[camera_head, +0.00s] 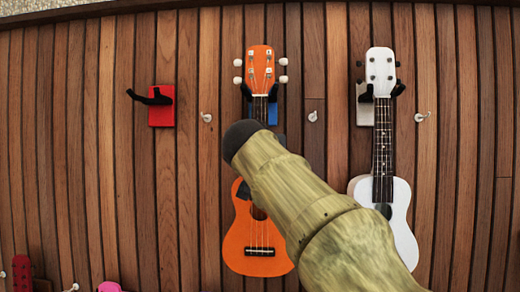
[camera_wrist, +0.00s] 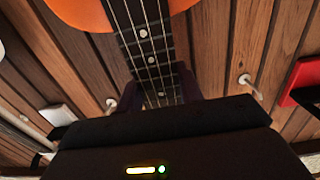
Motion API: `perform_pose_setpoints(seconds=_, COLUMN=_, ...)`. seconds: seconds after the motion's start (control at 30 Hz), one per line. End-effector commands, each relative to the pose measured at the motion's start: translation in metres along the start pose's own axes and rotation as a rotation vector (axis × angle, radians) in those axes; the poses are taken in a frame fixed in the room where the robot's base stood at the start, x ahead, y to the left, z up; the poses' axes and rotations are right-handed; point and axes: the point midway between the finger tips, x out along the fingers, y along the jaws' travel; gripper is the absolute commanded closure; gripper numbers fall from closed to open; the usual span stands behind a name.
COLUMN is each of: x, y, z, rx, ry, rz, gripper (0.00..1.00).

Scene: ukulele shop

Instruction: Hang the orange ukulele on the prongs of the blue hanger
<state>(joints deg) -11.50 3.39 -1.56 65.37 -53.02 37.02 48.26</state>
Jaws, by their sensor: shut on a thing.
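The orange ukulele (camera_head: 250,240) hangs upright in the head view, its headstock (camera_head: 260,65) at the top. The blue hanger (camera_head: 272,114) shows only in part behind the neck. Its black prongs (camera_head: 246,92) show on both sides of the neck, just under the headstock. Whether the headstock rests on them I cannot tell. In the wrist view, my gripper (camera_wrist: 158,93) is shut on the ukulele's neck (camera_wrist: 148,45), with the orange body (camera_wrist: 85,12) at the top edge. My arm hides the gripper and the middle of the ukulele in the head view.
A white ukulele (camera_head: 400,215) hangs on a white hanger (camera_head: 364,106) to the right. An empty red hanger (camera_head: 161,107) is on the left. Small white hooks (camera_head: 313,116) dot the wooden slat wall (camera_head: 110,200). Parts of red and pink instruments (camera_head: 109,287) show at the lower left.

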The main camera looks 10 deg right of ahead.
Motion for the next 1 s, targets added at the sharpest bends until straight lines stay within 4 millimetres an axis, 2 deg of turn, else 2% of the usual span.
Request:
perform_pose_setpoints(seconds=0.27, x=-0.0006, y=0.0003, z=-0.0018, rx=0.001, ry=0.003, rz=0.0, gripper=1.0)
perform_pose_setpoints(seconds=0.3, x=-0.0007, y=0.0003, z=-0.0018, rx=0.001, ry=0.003, rz=0.0, gripper=0.6)
perform_pose_setpoints(seconds=0.4, x=-0.0006, y=0.0003, z=-0.0016, rx=0.001, ry=0.002, rz=0.0, gripper=0.4)
perform_pose_setpoints(seconds=1.0, x=-0.0003, y=0.0, z=-0.0001, rx=0.0, ry=0.0, rz=0.0, gripper=0.38)
